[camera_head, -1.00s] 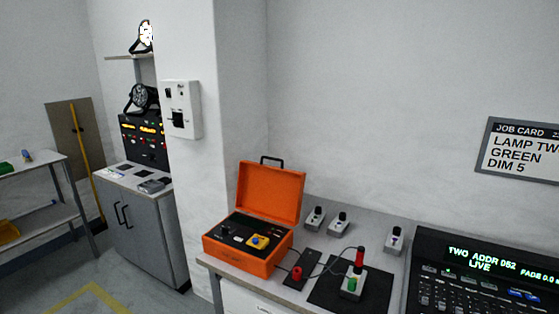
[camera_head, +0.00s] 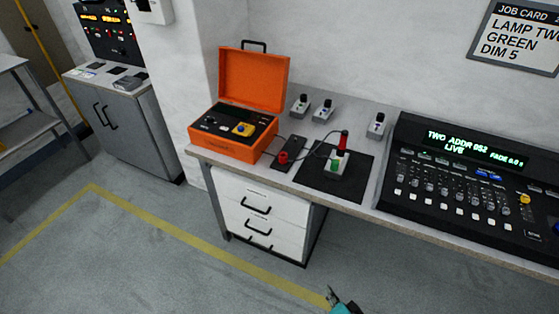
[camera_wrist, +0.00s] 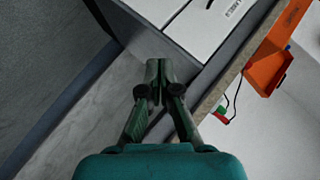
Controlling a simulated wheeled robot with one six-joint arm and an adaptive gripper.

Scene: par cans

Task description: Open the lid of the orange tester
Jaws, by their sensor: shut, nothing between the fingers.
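The orange tester (camera_head: 230,148) stands at the left end of the bench in the head view. Its lid (camera_head: 253,80) is raised and leans back upright, with a black handle on top. The panel inside shows a yellow square with a blue knob and several small controls. My gripper (camera_head: 331,292) is at the bottom edge of the head view, low in front of the bench and well apart from the tester. In the wrist view my gripper (camera_wrist: 157,66) is shut and empty. Part of the orange tester (camera_wrist: 268,66) shows there at the upper right.
The bench (camera_head: 345,205) carries a black mat (camera_head: 318,185) with a red-and-green cabled device, several small grey units and a black console (camera_head: 470,185). White drawers (camera_head: 262,215) hang below. A grey cabinet (camera_head: 125,130) stands left. The floor in front is clear.

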